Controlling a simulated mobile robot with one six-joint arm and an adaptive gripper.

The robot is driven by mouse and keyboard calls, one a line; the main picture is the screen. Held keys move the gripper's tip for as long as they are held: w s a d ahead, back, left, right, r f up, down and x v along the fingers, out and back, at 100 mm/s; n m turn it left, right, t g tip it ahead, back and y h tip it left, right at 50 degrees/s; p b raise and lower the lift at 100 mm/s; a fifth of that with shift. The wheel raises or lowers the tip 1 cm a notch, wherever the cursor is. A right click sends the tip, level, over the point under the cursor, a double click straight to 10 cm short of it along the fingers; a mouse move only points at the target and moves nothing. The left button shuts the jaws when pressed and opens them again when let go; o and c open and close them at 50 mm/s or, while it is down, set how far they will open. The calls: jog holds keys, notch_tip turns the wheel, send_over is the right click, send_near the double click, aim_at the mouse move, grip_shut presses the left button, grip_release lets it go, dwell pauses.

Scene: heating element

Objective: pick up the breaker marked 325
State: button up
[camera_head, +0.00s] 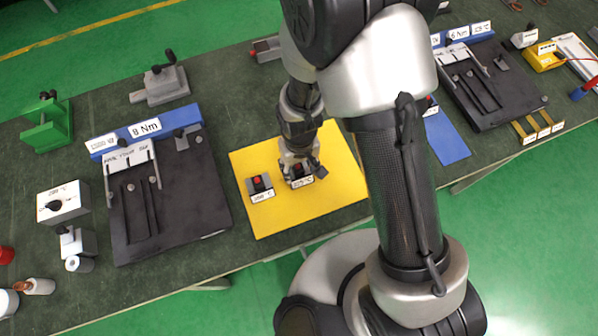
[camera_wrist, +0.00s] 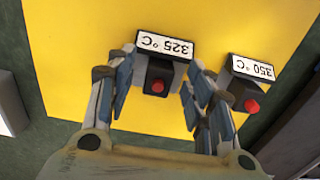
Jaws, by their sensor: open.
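The breaker marked 325 (camera_wrist: 165,75) is a small dark block with a red button and a white "325 °C" label, lying on the yellow mat (camera_head: 255,157). In the head view this breaker (camera_head: 301,183) is partly covered by my gripper (camera_head: 302,170). In the wrist view my gripper (camera_wrist: 158,68) is open, with one finger on each side of the breaker's body. I cannot tell whether the fingers touch it.
A second breaker (camera_wrist: 247,85), marked 350, sits close beside it on the mat; in the head view it (camera_head: 260,187) is to the left. A black fixture plate (camera_head: 185,205) with a blue 8 Nm block (camera_head: 143,131) stands further left.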

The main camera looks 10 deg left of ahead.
jog(key=shift+c, duration=0.4)
grip_shut()
jog(key=shift+r, duration=0.15)
